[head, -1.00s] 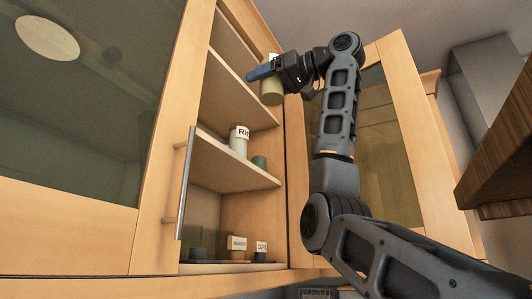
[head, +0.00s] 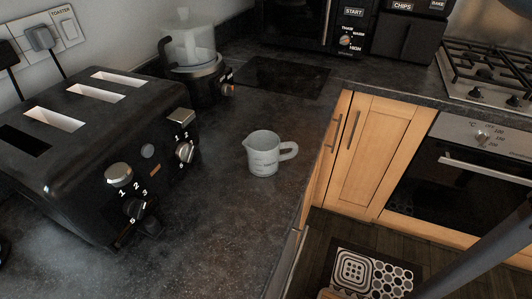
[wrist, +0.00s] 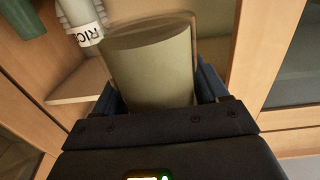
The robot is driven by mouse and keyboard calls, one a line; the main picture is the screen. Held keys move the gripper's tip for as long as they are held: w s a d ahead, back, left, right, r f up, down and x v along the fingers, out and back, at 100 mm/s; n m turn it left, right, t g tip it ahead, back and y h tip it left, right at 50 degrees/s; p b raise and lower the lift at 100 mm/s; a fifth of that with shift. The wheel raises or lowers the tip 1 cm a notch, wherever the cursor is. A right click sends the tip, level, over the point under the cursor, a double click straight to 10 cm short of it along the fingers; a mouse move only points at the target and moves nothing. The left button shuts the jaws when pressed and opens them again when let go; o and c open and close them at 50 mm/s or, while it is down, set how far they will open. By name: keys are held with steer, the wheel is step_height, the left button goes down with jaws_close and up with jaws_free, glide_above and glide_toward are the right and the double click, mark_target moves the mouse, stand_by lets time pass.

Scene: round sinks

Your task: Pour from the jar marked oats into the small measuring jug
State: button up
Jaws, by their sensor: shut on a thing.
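A small white measuring jug (head: 263,155) stands upright on the dark counter in the head view, its handle to the right. In the wrist view my gripper (wrist: 158,88) is shut on a pale olive-green jar (wrist: 150,68), with one blue finger on each side. No marking shows on the side of this jar that I see, so I cannot read whether it says oats. Neither the gripper nor this jar shows in the head view.
A white jar marked RICE (wrist: 84,20) and a dark green item (wrist: 22,18) are near the wooden shelf (wrist: 85,84). On the counter, a black toaster (head: 95,150) stands left of the jug and a juicer-like appliance (head: 195,70) behind. Counter around the jug is clear.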

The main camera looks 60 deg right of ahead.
steer(key=shift+f, duration=0.1)
stand_by(0.3)
